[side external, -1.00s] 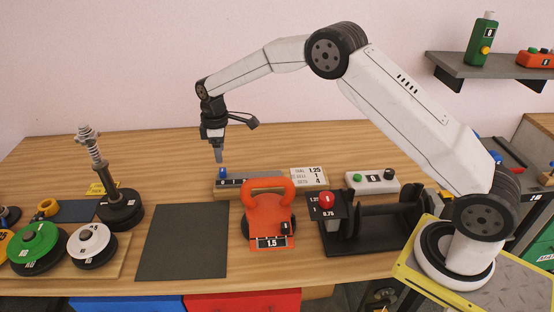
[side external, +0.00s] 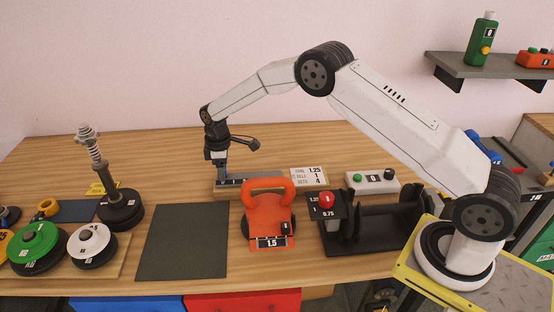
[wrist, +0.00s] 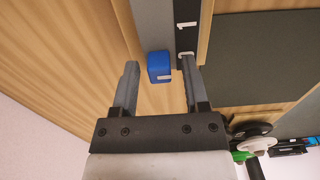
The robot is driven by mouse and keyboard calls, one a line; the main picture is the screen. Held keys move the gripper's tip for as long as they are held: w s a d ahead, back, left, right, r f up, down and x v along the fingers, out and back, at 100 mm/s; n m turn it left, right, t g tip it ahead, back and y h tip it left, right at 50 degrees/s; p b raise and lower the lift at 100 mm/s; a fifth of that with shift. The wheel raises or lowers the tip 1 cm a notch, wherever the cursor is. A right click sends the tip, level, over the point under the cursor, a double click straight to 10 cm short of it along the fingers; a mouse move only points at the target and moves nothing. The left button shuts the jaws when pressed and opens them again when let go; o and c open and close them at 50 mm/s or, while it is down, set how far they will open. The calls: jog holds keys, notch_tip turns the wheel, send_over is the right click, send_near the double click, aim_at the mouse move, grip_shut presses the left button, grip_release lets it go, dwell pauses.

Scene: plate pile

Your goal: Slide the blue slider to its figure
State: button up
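The blue slider (wrist: 159,67) is a small block with a white mark on it, on a grey rail (wrist: 152,25) in the wrist view. A black scale strip (wrist: 186,38) with white figures runs beside it; a 1 is readable. My gripper (wrist: 159,62) is open, with one finger on each side of the slider and visible gaps between. In the side view my gripper (side external: 221,172) is down at the left end of the slider base (side external: 260,188) and hides the slider. A white card (side external: 309,177) behind the base reads 1.25, 1 and 4; its words are small.
An orange kettlebell (side external: 268,213) stands in front of the slider base. A dark mat (side external: 183,242) lies front left. Weight plates and a spring post (side external: 94,155) stand further left.

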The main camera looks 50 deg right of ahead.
grip_shut()
dwell(1.2)
